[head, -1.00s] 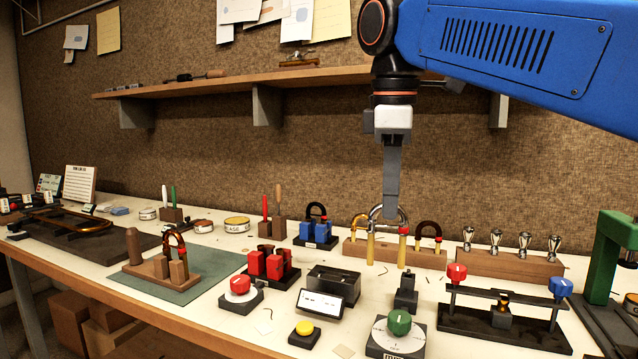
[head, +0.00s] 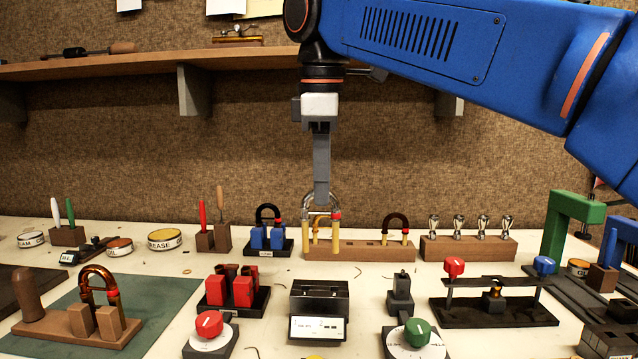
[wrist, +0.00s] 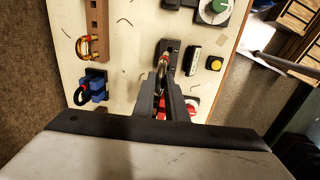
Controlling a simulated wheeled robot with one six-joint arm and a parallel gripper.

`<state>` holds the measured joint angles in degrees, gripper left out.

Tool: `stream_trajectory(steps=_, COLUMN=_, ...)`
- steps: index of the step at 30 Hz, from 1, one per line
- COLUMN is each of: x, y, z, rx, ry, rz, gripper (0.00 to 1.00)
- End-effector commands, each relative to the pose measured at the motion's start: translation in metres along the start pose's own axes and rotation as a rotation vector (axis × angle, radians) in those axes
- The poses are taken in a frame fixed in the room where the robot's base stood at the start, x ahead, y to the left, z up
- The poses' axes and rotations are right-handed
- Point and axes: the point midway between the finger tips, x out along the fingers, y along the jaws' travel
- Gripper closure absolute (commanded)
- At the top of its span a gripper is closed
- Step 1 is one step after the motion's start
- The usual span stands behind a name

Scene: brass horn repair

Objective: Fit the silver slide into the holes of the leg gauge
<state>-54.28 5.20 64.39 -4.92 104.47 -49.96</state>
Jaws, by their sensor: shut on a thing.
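The silver slide (head: 335,203) is a U-shaped silver bow with two yellow legs pointing down and a red mark on one side. My gripper (head: 322,200) is shut on its bow and holds it upright; it also shows in the wrist view (wrist: 165,90), with the slide (wrist: 162,66) partly hidden between the fingers. The leg gauge appears to be the black box (head: 320,297) with a white display (head: 318,328) in front, at front centre. The slide is apart from it, above and behind it in the head view. Its holes cannot be made out clearly.
A wooden rack (head: 360,250) behind holds a gold slide and a dark slide (head: 396,222). Blue blocks (head: 267,238) and red blocks (head: 238,288) stand to the left. A grey-black post (head: 400,293), red knob (head: 209,324) and green knob (head: 417,332) flank the box.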

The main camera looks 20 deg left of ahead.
Motion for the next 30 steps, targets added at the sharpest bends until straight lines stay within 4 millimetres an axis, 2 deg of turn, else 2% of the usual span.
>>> stream_trajectory(steps=10, x=0.002, y=0.001, z=0.001, rx=-0.004, ry=0.002, rz=-0.03, gripper=1.0)
stream_trajectory(steps=30, x=0.05, y=-0.006, z=0.0, rx=-0.004, ry=0.001, rz=-0.03, gripper=1.0)
